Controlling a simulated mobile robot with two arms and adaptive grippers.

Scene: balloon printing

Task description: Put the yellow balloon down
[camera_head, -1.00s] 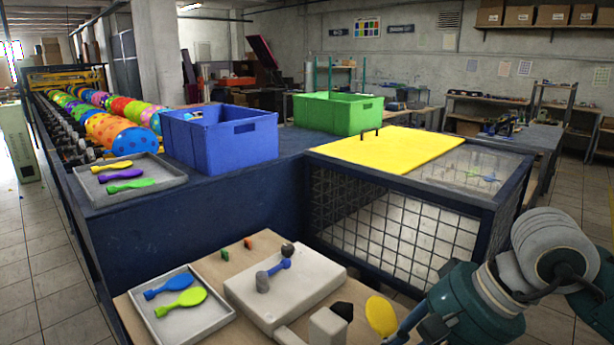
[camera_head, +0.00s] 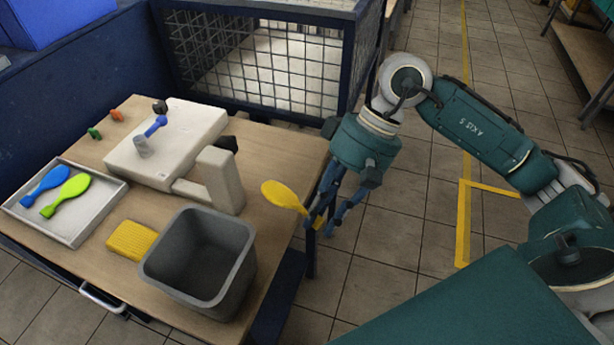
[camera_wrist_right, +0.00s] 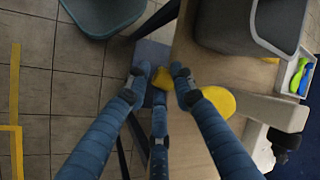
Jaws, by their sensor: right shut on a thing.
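The yellow balloon (camera_head: 283,196) is flat and paddle-shaped, and my right gripper (camera_head: 318,222) is shut on its narrow neck. It is held near the right edge of the wooden table (camera_head: 270,240), its round end pointing left over the table. In the right wrist view the fingers (camera_wrist_right: 160,82) close around the yellow neck, and the round part of the balloon (camera_wrist_right: 220,101) shows behind a finger. My left gripper is in neither view.
A grey bin (camera_head: 200,262) stands at the table's front, beside a yellow sponge (camera_head: 131,240). A tray (camera_head: 103,223) with a blue and a green balloon lies left. A white machine (camera_head: 165,150) stands behind.

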